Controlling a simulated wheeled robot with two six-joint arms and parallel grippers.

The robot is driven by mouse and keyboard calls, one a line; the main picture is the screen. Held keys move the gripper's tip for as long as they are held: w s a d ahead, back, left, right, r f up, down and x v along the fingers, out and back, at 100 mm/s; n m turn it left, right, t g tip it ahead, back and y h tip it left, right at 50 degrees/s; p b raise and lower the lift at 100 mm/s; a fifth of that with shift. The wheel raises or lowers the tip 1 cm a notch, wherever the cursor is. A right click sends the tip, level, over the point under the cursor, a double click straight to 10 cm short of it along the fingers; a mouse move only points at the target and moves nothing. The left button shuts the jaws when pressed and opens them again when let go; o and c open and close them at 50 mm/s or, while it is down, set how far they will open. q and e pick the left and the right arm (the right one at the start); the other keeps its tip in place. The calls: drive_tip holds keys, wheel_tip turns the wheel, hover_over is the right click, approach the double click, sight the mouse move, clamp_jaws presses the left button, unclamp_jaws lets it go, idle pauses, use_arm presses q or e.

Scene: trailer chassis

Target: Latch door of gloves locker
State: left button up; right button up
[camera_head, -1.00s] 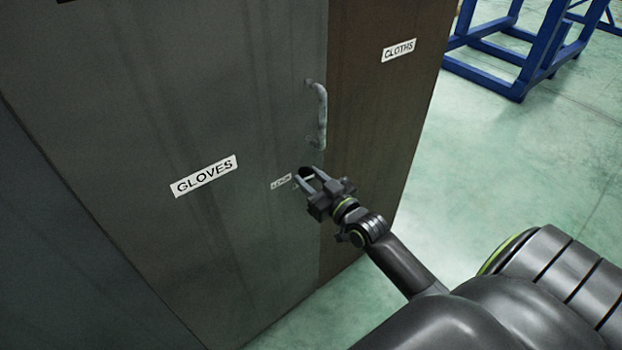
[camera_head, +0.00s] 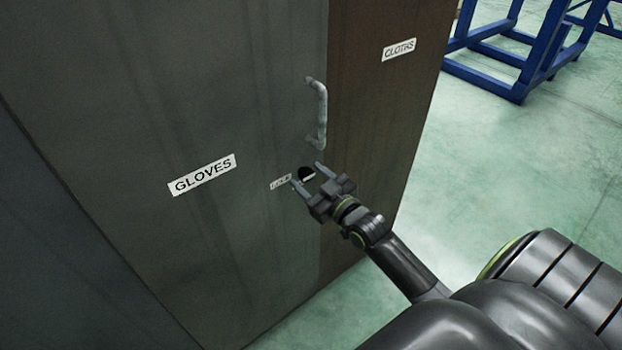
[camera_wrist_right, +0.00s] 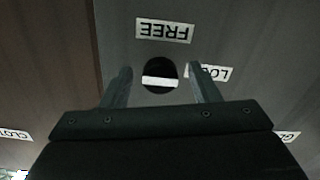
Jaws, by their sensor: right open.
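The gloves locker door (camera_head: 190,110) is a dark grey panel, flush with the panel beside it. It bears a GLOVES label (camera_head: 202,175) and a grey bar handle (camera_head: 318,115). Below the handle is a round black latch knob (camera_head: 304,172) with a white bar. In the right wrist view the knob (camera_wrist_right: 160,68) has its bar lying across, roughly level with the LOCK label (camera_wrist_right: 215,72); the FREE label (camera_wrist_right: 164,30) is above it, upside down. My right gripper (camera_head: 307,175) is open, its fingers on either side of the knob; contact cannot be told. My left gripper is out of view.
A brown panel labelled CLOTHS (camera_head: 398,50) adjoins the door on the right. A blue metal frame (camera_head: 520,60) stands at the back right. The green floor (camera_head: 500,150) between is clear.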

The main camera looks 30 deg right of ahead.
use_arm(q)
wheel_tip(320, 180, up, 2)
drive_tip(key=shift+p, duration=1)
use_arm(e)
drive_tip(key=s+d, duration=0.1)
drive_tip(key=s, duration=1.6)
drive_tip(key=shift+s+d, duration=0.15)
drive_tip(key=shift+s, duration=0.05)
drive_tip(key=shift+f, duration=0.1)
drive_tip(key=s+d+f+m+g+h+p, duration=0.1)
drive_tip(key=s+d+f+g+h, duration=0.2)
drive_tip(key=f, duration=1.1)
drive_tip(key=s+d+f+m+g, duration=0.25)
drive_tip(key=f+g, duration=0.25)
drive_tip(key=f, duration=0.8)
use_arm(q)
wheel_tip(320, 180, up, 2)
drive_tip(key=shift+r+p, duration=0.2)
drive_tip(key=shift+p, duration=0.5)
use_arm(e)
drive_tip(key=s+a+f+g, duration=0.4)
drive_tip(key=s+f, duration=0.5)
drive_tip(key=s, duration=0.2)
drive_tip(key=s+a+f+g, duration=0.4)
drive_tip(key=s+a+f, duration=0.1)
drive_tip(key=s+f, duration=0.5)
drive_tip(key=shift+s+a+f+g+y, duration=0.15)
drive_tip(key=shift+s+g+y, duration=0.25)
drive_tip(key=shift+s, duration=0.3)
